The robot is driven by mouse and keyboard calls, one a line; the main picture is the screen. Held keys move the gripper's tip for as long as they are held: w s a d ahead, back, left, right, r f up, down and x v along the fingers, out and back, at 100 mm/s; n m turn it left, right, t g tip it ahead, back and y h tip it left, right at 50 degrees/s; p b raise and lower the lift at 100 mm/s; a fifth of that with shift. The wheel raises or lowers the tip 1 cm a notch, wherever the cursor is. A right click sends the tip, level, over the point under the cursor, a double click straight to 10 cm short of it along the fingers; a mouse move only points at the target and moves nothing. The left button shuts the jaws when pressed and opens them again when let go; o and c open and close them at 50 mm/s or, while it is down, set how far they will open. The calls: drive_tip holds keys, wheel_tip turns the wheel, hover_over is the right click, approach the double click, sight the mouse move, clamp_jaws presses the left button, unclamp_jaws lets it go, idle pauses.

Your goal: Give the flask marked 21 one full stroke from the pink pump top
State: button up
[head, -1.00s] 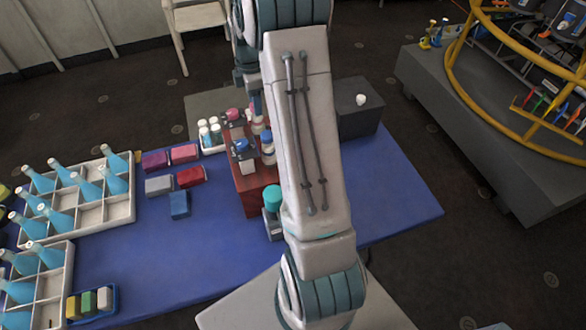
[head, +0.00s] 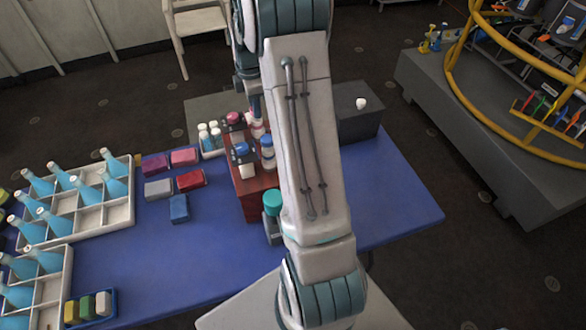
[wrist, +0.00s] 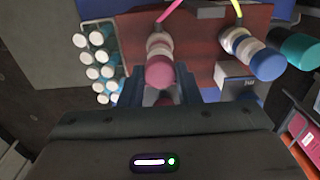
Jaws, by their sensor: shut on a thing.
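The pink pump top (head: 233,118) stands on a dark unit at the far end of the red-brown stand. In the wrist view a pink-capped part with pale collars (wrist: 159,68) lies just beyond my fingertips. My gripper (wrist: 158,92) is shut on a small pinkish thing, mostly hidden between the fingers. I cannot tell whether it is the flask marked 21, and no number 21 is readable.
A teal-capped bottle (head: 272,203) stands by the near end of the stand. A rack of white-capped vials (wrist: 95,62) is left of the pink top. Crates of blue bottles (head: 120,212) and coloured blocks (head: 190,179) are farther left. The blue table's middle (head: 160,245) is clear.

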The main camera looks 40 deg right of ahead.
drive_tip(key=shift+r+p, duration=0.65)
drive_tip(key=shift+r, duration=0.4)
drive_tip(key=shift+f+b, duration=0.75)
drive_tip(key=shift+f, duration=0.3)
drive_tip(key=o, duration=0.8)
drive_tip(key=shift+c, duration=0.2)
drive_tip(key=shift+r, duration=0.15)
drive_tip(key=shift+r+p, duration=2.4)
drive_tip(key=shift+r, duration=1)
